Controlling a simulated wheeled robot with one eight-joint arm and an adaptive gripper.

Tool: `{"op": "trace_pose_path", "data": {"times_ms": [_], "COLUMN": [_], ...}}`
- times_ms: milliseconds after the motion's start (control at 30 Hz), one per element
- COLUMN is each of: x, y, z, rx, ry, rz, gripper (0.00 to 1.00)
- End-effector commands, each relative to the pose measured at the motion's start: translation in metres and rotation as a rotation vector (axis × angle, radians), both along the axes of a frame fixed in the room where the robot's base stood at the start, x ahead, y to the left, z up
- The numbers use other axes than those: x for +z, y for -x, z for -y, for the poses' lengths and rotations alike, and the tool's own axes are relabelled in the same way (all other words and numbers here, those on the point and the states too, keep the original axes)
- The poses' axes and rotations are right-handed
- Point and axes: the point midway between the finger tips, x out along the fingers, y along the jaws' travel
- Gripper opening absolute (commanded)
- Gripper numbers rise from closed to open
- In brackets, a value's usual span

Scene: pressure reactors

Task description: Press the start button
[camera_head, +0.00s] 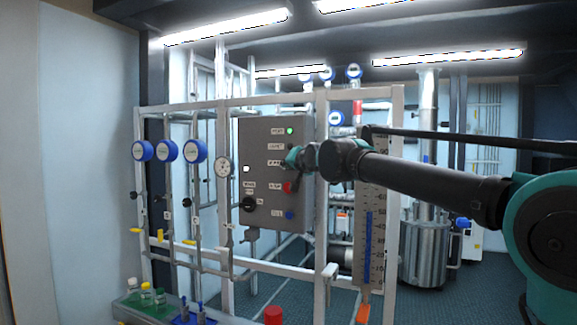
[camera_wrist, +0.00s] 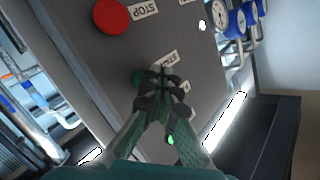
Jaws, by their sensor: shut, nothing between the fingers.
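The grey control panel (camera_head: 262,150) stands on the frame in the middle of the head view; it fills much of the wrist view (camera_wrist: 75,45). A green button (camera_wrist: 137,77) shows just left of my fingertips in the wrist view, partly hidden by them. A label partly covered by the fingers lies beside it, seemingly the start label (camera_wrist: 168,59). My gripper (camera_wrist: 161,78) is shut and empty, its tips over the panel close to the green button; I cannot tell if they touch.
A red stop button (camera_wrist: 111,15) lies near the green one. A lit green lamp (camera_head: 290,131), a blue button (camera_head: 290,215) and a black rotary switch (camera_head: 248,204) are also on the panel. Gauges (camera_head: 195,151) and pipes stand to the left.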

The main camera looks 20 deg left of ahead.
Motion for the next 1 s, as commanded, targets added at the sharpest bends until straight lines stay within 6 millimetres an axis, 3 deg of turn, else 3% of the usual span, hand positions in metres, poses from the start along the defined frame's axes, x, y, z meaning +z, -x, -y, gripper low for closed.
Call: {"op": "trace_pose_path", "data": {"times_ms": [600,1000], "x": [0.000,0.000], "y": [0.048,0.050], "z": [-0.004,-0.004], "rx": [0.002,0.000], "ry": [0.001,0.000], "rz": [0.000,0.000], "gripper": [0.00,0.00]}}
